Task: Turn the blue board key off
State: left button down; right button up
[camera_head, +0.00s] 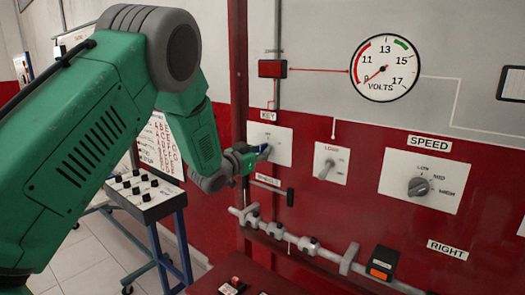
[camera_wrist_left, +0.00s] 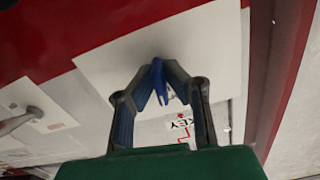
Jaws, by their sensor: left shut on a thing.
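The key plate (camera_head: 282,143) is a white panel under a KEY label (camera_head: 267,115) on the red and grey board. The blue key (camera_wrist_left: 158,80) stands out from this white plate in the left wrist view. My left gripper (camera_head: 262,150) reaches the plate from the left in the head view. In the left wrist view my left gripper (camera_wrist_left: 157,88) has both fingertips closed around the blue key. The fingers hide part of the key, and its exact turn angle is hard to tell. My right gripper is in neither view.
Right of the key plate are a switch plate (camera_head: 331,163) and a speed knob (camera_head: 419,187). A metal rail (camera_head: 300,243) juts out below. A stand with black knobs (camera_head: 143,193) is at the left.

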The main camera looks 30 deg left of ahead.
pick_arm(q)
jog(key=shift+w+r+n, duration=0.15)
jog(key=shift+r+n, duration=0.35)
jog(key=shift+n, duration=0.3)
jog(key=shift+a, duration=0.1)
jog(key=c, duration=1.7)
grip_release()
jog(key=shift+s, duration=0.2)
jog(key=shift+f, duration=0.15)
jog(key=shift+s+f, duration=0.1)
jog(key=s, duration=0.7)
jog(key=s+a, duration=0.1)
jog(key=s, duration=0.3)
jog(key=shift+s, duration=0.35)
